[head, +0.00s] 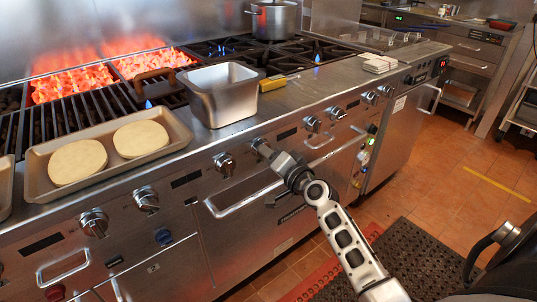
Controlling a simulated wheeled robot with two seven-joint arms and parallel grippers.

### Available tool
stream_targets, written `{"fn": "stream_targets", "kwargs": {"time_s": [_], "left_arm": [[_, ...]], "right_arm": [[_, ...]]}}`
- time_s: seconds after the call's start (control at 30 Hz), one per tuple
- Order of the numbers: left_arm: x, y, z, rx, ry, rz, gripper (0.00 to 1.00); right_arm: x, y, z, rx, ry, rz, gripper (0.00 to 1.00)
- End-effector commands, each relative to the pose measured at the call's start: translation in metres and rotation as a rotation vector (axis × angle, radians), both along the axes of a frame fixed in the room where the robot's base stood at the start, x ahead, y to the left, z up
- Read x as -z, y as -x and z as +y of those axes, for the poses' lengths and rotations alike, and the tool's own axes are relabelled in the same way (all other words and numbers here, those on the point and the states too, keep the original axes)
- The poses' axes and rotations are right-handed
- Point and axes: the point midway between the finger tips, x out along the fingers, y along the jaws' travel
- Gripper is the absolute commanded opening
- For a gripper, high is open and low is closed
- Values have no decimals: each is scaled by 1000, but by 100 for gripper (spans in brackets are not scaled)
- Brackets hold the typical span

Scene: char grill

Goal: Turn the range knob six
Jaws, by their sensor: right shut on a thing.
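The range front carries a row of metal knobs. My right gripper (266,151) reaches up from below and is shut on one of them, the range knob (257,144) near the middle of the row. The gripper hides most of this knob, and I cannot read a number on it. A neighbouring knob (225,164) is to its left, and another knob (312,124) is to its right; both are free. My left gripper is not in view.
An oven handle (244,199) runs just below and left of my gripper. Above the knobs stand a steel pan (222,112) and a tray (40,190) with two pale rounds. Flames (70,84) burn at the back left. A yellow-handled tool (273,82) lies near the front edge.

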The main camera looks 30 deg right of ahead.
Motion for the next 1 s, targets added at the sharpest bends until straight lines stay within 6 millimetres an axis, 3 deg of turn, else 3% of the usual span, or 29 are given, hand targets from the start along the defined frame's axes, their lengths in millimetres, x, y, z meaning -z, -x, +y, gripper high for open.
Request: {"fn": "stream_targets", "kwargs": {"time_s": [0.1, 0.13, 0.2, 0.5, 0.63, 0.77, 1.0], "left_arm": [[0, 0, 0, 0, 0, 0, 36], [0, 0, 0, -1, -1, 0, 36], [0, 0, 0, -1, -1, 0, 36], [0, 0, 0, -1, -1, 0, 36], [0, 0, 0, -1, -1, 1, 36], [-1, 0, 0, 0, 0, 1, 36], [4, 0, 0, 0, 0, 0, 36]], "right_arm": [[-1, 0, 1, -2, 1, -3, 22], [-1, 0, 1, -2, 2, -3, 47], [-1, 0, 1, -2, 2, -3, 65], [-1, 1, 0, -1, 2, -1, 65], [0, 11, -1, 0, 2, 1, 65], [-1, 35, -1, 0, 4, 1, 65], [-2, 95, -2, -2, 5, 3, 65]]}}
